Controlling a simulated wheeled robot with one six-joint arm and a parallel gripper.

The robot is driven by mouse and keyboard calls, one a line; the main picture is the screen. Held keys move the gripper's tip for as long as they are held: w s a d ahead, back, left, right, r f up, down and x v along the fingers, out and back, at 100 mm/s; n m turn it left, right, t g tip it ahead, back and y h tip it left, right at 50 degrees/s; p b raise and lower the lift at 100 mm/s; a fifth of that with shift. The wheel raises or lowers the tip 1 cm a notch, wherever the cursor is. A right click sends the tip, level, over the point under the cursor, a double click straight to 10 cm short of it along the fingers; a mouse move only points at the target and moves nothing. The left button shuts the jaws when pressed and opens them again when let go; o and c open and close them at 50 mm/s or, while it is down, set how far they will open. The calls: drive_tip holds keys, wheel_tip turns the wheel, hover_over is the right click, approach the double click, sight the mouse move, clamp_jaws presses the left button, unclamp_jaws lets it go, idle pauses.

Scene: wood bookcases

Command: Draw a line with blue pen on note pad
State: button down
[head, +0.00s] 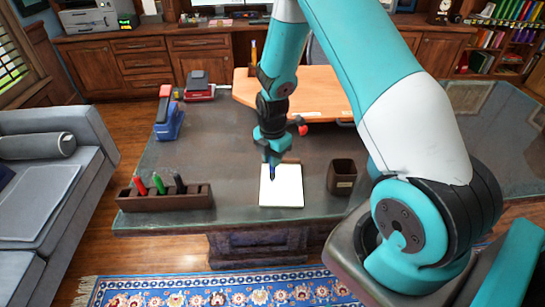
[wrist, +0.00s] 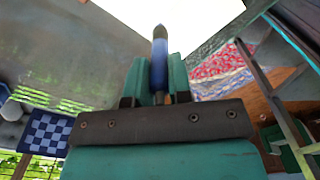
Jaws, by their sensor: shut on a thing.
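The white note pad (head: 282,188) lies flat near the front edge of the dark desk. My gripper (head: 271,158) points down over the pad's upper left part and is shut on the blue pen (head: 272,172). The pen's tip points down at the pad; I cannot tell whether it touches. In the wrist view the blue pen (wrist: 159,60) stands between the two teal fingers, with its tip in front of the white pad (wrist: 190,15). I can make out no line on the pad.
A brown pen rack (head: 165,200) with red, green and dark pens stands left of the pad. A dark square cup (head: 342,177) stands to its right. A blue stapler-like item (head: 169,120) and a red one (head: 199,88) lie farther back. An orange-brown board (head: 325,92) lies behind.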

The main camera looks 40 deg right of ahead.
drive_tip(key=shift+f, duration=0.4)
idle(0.3)
drive_tip(key=shift+s+d, duration=0.1)
drive_tip(key=shift+s+d, duration=0.4)
drive_tip(key=shift+d, duration=0.05)
drive_tip(key=shift+d, duration=0.1)
drive_tip(key=shift+s+d, duration=0.4)
drive_tip(key=shift+d, duration=0.05)
drive_tip(key=shift+s+d, duration=0.15)
drive_tip(key=shift+s+d, duration=0.3)
drive_tip(key=shift+d, duration=0.1)
drive_tip(key=shift+s+d, duration=0.1)
